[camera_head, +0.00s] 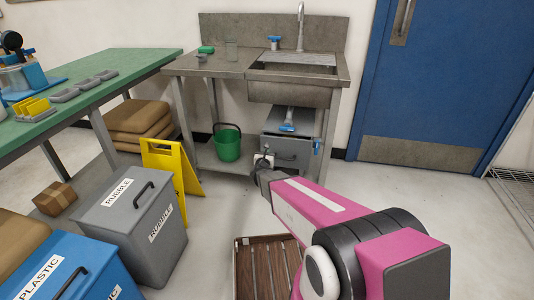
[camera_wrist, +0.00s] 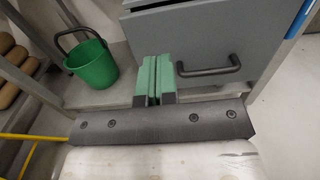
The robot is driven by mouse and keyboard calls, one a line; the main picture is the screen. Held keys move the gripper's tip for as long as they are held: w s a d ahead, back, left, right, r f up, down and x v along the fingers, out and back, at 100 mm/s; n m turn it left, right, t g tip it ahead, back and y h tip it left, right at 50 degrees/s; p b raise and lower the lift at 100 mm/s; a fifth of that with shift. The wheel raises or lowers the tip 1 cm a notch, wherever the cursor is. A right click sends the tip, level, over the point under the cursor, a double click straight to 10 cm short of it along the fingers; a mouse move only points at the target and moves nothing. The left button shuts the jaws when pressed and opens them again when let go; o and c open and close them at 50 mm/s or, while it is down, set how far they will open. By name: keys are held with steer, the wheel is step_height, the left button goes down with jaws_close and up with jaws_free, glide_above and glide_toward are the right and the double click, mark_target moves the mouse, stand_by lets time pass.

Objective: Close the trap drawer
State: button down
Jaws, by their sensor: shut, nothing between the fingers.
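The trap drawer is in a grey cabinet under the sink bench. Its grey front (camera_head: 291,149) has a dark bar handle. In the wrist view the drawer front (camera_wrist: 210,35) fills the upper right, with its black handle (camera_wrist: 208,67) at the right. How far the drawer stands out is hard to tell. My gripper (camera_head: 262,160) is in front of the drawer's left side. In the wrist view my gripper's green-padded fingers (camera_wrist: 152,76) are shut and empty, left of the handle; contact is unclear.
A green bucket (camera_head: 227,143) stands on the bench's lower shelf, left of the cabinet. A yellow floor sign (camera_head: 176,168) and a grey rubble bin (camera_head: 138,221) stand further left. A slatted brown crate (camera_head: 265,268) lies on the floor below my arm.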

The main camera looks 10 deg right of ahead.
mark_target(272, 138)
steer(key=x, duration=1)
steer(key=shift+w+d, duration=0.15)
steer(key=shift+w, duration=0.25)
steer(key=x, duration=0.4)
steer(key=shift+w+f, duration=0.1)
steer(key=shift+w, duration=0.05)
steer(key=shift+w+d, duration=0.1)
steer(key=shift+w, duration=0.15)
